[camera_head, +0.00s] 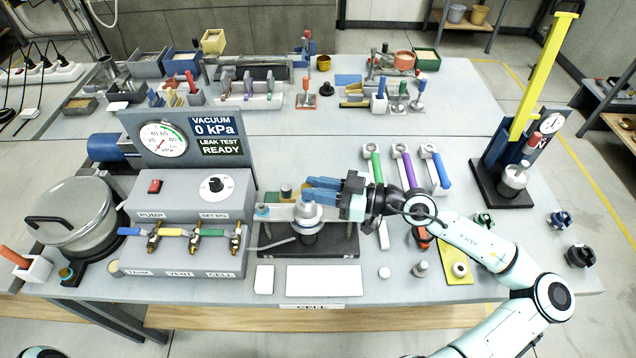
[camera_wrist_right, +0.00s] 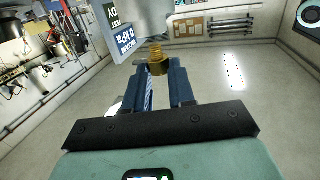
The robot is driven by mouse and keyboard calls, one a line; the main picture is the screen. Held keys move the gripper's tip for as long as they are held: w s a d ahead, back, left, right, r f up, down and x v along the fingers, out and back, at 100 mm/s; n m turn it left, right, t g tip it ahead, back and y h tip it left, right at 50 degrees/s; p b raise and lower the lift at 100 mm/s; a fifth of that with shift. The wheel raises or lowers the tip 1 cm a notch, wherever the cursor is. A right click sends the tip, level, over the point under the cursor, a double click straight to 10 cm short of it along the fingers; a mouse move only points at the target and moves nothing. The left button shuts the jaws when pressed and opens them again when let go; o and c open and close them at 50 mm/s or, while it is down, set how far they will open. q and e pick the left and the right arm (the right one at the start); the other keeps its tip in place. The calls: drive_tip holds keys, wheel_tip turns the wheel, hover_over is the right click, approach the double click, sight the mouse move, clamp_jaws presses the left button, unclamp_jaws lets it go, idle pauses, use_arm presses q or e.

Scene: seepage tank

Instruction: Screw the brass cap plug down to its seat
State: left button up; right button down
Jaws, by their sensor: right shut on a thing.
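The brass cap plug (camera_wrist_right: 158,62) shows in the right wrist view at the tips of my right gripper's blue fingers (camera_wrist_right: 166,74). My right gripper is shut on it. Brass threads show beyond its wider part, close to a grey metal body (camera_wrist_right: 146,14). Whether the threads are engaged cannot be told. In the head view, my right gripper (camera_head: 308,190) reaches in from the right, level, over the grey metal cell (camera_head: 308,212) on its black base (camera_head: 340,246). The fingers hide the plug there. My left gripper is not in view.
The grey valve console (camera_head: 188,250) and gauge panel (camera_head: 185,140) stand left of the cell. Several coloured-handled wrenches (camera_head: 405,165) lie behind my right arm. A white plate (camera_head: 324,280) lies in front. The yellow-levered press (camera_head: 520,150) stands at right.

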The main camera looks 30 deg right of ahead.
use_arm(q)
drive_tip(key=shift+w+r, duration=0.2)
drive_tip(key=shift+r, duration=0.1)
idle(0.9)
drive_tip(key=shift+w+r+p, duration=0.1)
drive_tip(key=shift+p, duration=0.2)
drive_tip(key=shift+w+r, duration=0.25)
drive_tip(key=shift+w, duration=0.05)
use_arm(e)
drive_tip(key=shift+w, duration=0.1)
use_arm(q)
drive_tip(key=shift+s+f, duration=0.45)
use_arm(e)
drive_tip(key=shift+f, duration=0.9)
drive_tip(key=shift+s+a+m+t+h, duration=0.15)
drive_tip(key=shift+a+m+t+h, duration=0.05)
drive_tip(key=shift+m+t+h, duration=0.75)
drive_tip(key=shift+s+a+m+t+h, duration=0.15)
drive_tip(key=shift+m+t+h, duration=0.3)
drive_tip(key=shift+m+h, duration=0.5)
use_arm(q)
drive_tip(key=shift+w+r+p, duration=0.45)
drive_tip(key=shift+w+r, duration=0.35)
use_arm(e)
drive_tip(key=shift+f, duration=0.1)
